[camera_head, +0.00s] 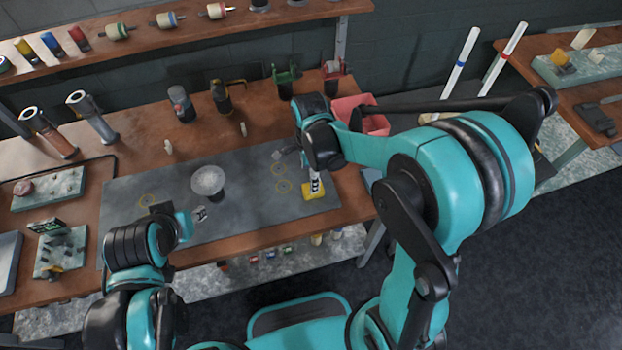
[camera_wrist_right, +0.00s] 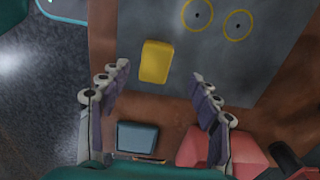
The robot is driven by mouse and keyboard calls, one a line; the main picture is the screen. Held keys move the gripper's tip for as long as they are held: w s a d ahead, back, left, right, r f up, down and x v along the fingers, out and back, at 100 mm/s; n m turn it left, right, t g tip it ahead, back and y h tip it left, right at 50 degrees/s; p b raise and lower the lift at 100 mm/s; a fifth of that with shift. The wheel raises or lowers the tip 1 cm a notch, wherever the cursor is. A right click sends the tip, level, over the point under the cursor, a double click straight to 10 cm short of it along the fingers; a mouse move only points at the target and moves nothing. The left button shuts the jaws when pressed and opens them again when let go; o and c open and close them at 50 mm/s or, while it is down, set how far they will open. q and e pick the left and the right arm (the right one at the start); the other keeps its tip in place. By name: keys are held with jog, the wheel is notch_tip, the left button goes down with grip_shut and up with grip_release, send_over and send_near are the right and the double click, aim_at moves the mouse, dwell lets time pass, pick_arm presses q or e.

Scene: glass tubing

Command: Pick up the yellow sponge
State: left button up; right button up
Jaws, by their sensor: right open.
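The yellow sponge (camera_head: 313,194) lies on the grey mat near its right edge, partly covered by my right gripper. In the right wrist view the sponge (camera_wrist_right: 157,61) lies flat, just beyond the fingertips and between their lines. My right gripper (camera_wrist_right: 159,73) is open and empty, with its fingers spread wide. In the head view my right gripper (camera_head: 299,168) hangs over the right part of the mat. My left gripper (camera_head: 190,217) is over the left part of the mat, away from the sponge; its fingers are too small to read.
A funnel-like cup (camera_head: 208,181) stands on the grey mat (camera_head: 245,215). Yellow rings (camera_wrist_right: 238,25) mark the mat near the sponge. A pink bin (camera_head: 376,124) and a blue box (camera_wrist_right: 137,137) are at the bench's right end.

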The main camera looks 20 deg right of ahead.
jog(key=f, duration=0.2)
jog(key=f+b, duration=0.1)
jog(key=f, duration=0.1)
jog(key=f+b, duration=0.1)
jog(key=f, duration=0.1)
jog(key=shift+s+d+f, duration=0.25)
jog(key=shift+d+f, duration=0.1)
jog(key=shift+d, duration=0.05)
jog(key=shift+c, duration=0.3)
jog(key=c, duration=1)
